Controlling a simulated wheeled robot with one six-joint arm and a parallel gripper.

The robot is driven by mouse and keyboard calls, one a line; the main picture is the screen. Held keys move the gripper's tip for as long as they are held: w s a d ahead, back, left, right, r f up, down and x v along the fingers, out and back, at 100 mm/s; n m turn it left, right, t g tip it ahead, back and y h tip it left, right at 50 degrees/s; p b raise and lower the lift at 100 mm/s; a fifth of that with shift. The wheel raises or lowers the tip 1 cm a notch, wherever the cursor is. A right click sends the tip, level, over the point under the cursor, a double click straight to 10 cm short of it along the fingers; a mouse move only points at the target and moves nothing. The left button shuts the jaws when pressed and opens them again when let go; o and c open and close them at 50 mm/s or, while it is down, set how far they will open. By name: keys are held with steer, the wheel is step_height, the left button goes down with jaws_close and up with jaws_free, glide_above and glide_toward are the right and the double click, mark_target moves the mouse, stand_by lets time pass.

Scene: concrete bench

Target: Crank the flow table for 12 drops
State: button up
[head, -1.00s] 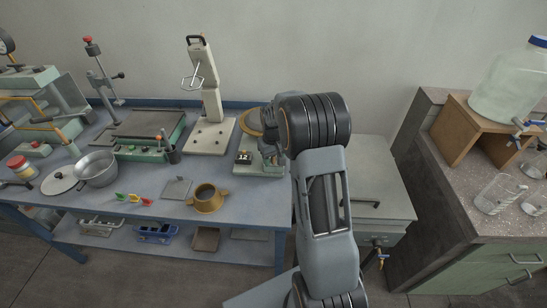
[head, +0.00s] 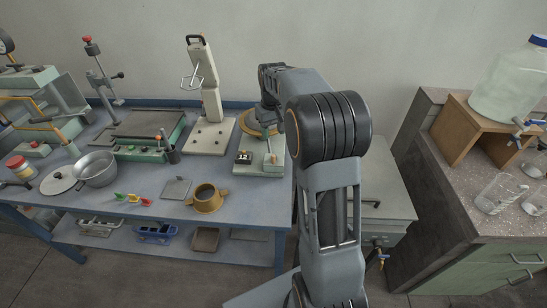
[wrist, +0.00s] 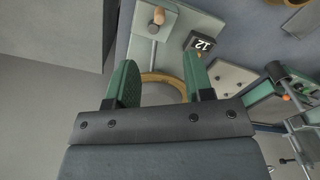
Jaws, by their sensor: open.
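The flow table (head: 262,168) stands at the right end of the blue bench, with a pale green base and a brass round top (head: 246,122). Its crank has a wooden knob (head: 274,159), which also shows at the top of the wrist view (wrist: 157,16). A black counter (head: 243,157) sits beside it and reads 12 in the wrist view (wrist: 203,43). My gripper (wrist: 161,82) is open and empty, with its green-padded fingers on either side of the brass ring in the picture. It is apart from the knob. In the head view my arm partly hides the round top.
A brass mould (head: 207,199) and a small plate (head: 176,188) lie on the bench left of the flow table. A cream column apparatus (head: 210,105) stands behind. A grey cabinet (head: 385,190) and a counter with glassware (head: 500,193) stand to the right.

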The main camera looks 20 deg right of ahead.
step_height(320, 180, up, 8)
steer(key=p, duration=0.6)
stand_by(0.4)
